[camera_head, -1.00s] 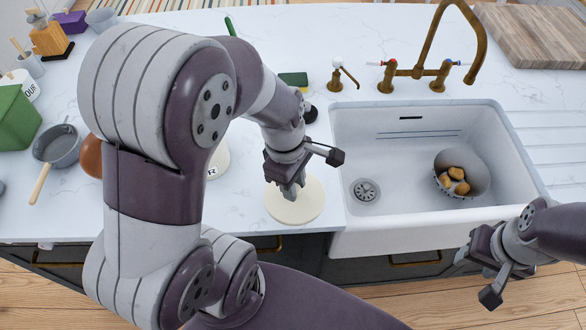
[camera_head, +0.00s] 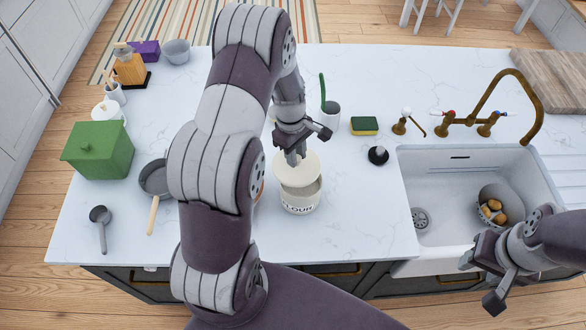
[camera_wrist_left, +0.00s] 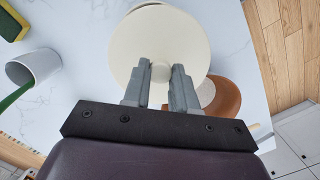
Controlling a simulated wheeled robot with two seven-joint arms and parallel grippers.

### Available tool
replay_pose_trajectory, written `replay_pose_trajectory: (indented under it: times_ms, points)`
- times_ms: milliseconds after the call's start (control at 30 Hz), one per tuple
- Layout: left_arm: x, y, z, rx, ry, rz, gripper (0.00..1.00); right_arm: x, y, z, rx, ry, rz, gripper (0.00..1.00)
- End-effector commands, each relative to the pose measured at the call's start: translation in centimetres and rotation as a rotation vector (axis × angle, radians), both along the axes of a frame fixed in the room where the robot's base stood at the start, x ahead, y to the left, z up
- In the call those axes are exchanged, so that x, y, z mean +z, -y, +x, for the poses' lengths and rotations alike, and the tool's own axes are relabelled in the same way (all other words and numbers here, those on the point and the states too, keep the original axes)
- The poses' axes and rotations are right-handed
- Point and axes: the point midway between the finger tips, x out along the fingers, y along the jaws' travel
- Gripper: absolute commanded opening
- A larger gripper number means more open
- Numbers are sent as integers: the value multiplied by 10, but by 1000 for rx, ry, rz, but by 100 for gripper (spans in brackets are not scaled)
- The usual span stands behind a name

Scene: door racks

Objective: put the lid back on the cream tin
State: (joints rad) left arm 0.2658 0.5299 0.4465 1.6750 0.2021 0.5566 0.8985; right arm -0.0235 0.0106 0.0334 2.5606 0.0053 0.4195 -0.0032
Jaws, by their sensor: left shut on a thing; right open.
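The cream tin (camera_head: 300,200), lettered FLOUR, stands on the counter in the head view, with part of its open mouth showing. My left gripper (camera_head: 294,157) is shut on the knob of the round cream lid (camera_head: 297,172). The lid overlaps the back of the tin's mouth in the head view; I cannot tell whether they touch. In the left wrist view the lid (camera_wrist_left: 158,35) faces the camera, its knob between the fingertips of my left gripper (camera_wrist_left: 162,76). My right gripper (camera_head: 481,282) is open and empty in front of the sink.
A brown bowl (camera_wrist_left: 226,98) is near the tin, mostly hidden by my left arm in the head view. A black stopper (camera_head: 378,155), a sponge (camera_head: 364,126) and a cup (camera_head: 331,112) stand right of the lid. The counter between tin and sink (camera_head: 405,190) is clear.

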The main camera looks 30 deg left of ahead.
Motion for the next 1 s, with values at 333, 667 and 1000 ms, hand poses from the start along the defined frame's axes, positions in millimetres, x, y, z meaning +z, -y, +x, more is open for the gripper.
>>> replay_pose_trajectory:
  times_ms: [333, 667, 1000]
  points:
    - [-20, 0, 3, -69, -2, 0, 0, -19, 1, 0, -1, 0, 0, 48]
    - [-58, 0, 4, -67, -2, 0, 0, -49, 1, 0, 0, 0, 0, 48]
    - [-64, 0, 4, -67, -1, 0, 0, -51, 1, 1, 0, 1, 0, 48]
